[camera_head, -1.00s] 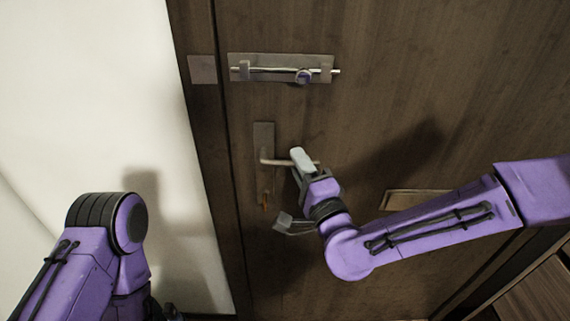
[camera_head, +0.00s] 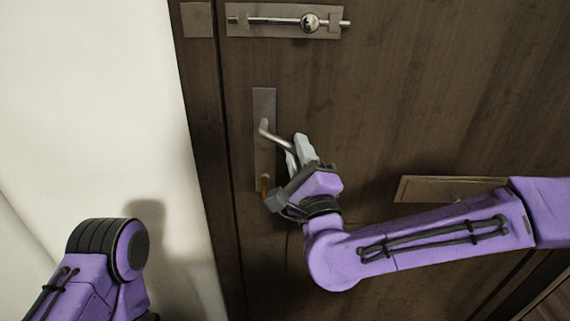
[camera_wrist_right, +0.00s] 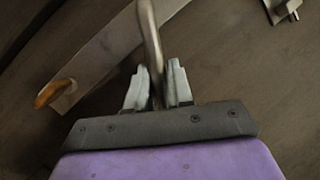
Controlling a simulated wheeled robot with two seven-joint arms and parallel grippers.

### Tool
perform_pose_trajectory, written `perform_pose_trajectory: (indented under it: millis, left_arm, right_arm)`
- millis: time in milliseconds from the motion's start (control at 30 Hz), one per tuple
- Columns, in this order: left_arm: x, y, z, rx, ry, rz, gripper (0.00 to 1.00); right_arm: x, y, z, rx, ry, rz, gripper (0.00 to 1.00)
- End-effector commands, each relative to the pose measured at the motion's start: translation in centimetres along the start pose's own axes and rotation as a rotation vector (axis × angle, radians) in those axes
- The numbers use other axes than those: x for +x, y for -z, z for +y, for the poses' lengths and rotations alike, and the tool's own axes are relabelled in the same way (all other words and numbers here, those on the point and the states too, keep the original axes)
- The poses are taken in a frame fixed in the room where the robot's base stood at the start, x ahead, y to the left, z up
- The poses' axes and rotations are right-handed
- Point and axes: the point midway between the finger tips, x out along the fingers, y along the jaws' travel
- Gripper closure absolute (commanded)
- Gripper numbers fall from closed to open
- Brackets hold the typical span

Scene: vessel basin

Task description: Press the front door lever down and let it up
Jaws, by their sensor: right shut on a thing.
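The front door lever (camera_head: 277,137) is a metal handle on a tall narrow plate (camera_head: 264,105) on the dark wooden door. It slopes down to the right from its pivot. My right gripper (camera_head: 297,150) is shut on the lever's outer part and hides its end. In the right wrist view the lever (camera_wrist_right: 150,40) runs down between the two pale fingers (camera_wrist_right: 157,88). My left arm shows at the lower left of the head view, but its gripper is out of view.
A sliding bolt (camera_head: 265,20) is mounted above the lever. An orange-brown key or knob (camera_head: 265,184) sits low on the lever plate. A flat metal slot plate (camera_head: 415,189) is to the right, behind my right arm. A white wall (camera_head: 90,110) stands left of the door frame.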

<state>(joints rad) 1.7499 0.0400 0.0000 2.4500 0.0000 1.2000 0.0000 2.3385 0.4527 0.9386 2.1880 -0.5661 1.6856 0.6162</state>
Motion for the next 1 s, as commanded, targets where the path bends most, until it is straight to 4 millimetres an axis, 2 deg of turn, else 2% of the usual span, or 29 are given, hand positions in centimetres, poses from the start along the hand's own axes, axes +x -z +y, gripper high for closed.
perform_pose_trajectory:
  millis: [33,200,667,700,767,1000]
  left_arm:
    - [0.91,-0.37,0.08,0.000,0.000,0.000,0.36]
    - [1.64,-0.67,0.15,0.000,0.000,0.000,0.36]
    - [1.75,-0.72,0.16,0.000,0.000,0.000,0.36]
    - [1.75,-0.72,0.16,0.000,0.000,0.000,0.36]
    - [1.75,-0.72,0.16,0.000,0.000,0.000,0.36]
    - [1.75,-0.72,0.16,0.000,0.000,0.000,0.36]
  right_arm:
    - [-0.32,0.11,0.81,0.013,0.001,0.000,1.00]
    - [-0.26,-0.01,0.90,0.055,0.017,0.010,1.00]
    - [-0.22,-0.15,0.86,0.068,0.021,0.013,1.00]
    - [-0.22,-0.15,0.86,0.068,0.021,0.013,0.76]
    - [-0.22,-0.14,0.86,0.068,0.022,0.013,0.58]
    - [-0.20,-0.11,0.82,0.069,0.023,0.014,0.58]
